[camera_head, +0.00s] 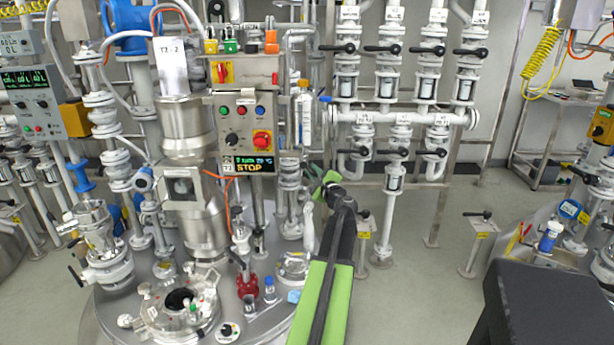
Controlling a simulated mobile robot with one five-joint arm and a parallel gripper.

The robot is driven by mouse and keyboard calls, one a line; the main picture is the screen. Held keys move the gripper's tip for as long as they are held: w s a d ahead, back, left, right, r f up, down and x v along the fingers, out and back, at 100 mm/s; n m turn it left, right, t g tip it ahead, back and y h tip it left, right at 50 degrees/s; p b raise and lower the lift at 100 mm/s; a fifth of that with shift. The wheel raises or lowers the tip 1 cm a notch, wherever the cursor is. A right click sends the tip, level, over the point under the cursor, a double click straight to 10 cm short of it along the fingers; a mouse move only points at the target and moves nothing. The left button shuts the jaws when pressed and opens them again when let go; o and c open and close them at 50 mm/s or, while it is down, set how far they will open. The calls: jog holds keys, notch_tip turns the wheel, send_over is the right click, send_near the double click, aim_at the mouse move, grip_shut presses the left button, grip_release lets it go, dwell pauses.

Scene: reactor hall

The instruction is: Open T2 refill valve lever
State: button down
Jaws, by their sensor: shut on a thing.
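My gripper (318,174) is at the end of my green and black arm, near the middle of the view. It is shut on a small part at the white pipework (290,185) right of the control panel. This part looks like a valve lever, but the jaws and my wrist hide most of it. Its label and turn angle cannot be made out. Just above stands a clear graduated tube (304,118) with a blue handle (325,99) at its top right.
A steel reactor lid (255,318) with several fittings and a red valve (247,286) lies below left. The control panel (244,120) reads STOP. A rack of white pipes (400,118) with several black levers stands behind right. The floor (420,285) right of my arm is mostly clear.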

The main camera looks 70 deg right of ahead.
jog(key=shift+s, duration=0.15)
jog(key=c, duration=1.4)
grip_release()
jog(key=shift+s+d, duration=0.1)
jog(key=shift+c, duration=0.2)
jog(key=v, duration=1.7)
jog(key=shift+b, duration=0.45)
jog(key=shift+s, duration=0.15)
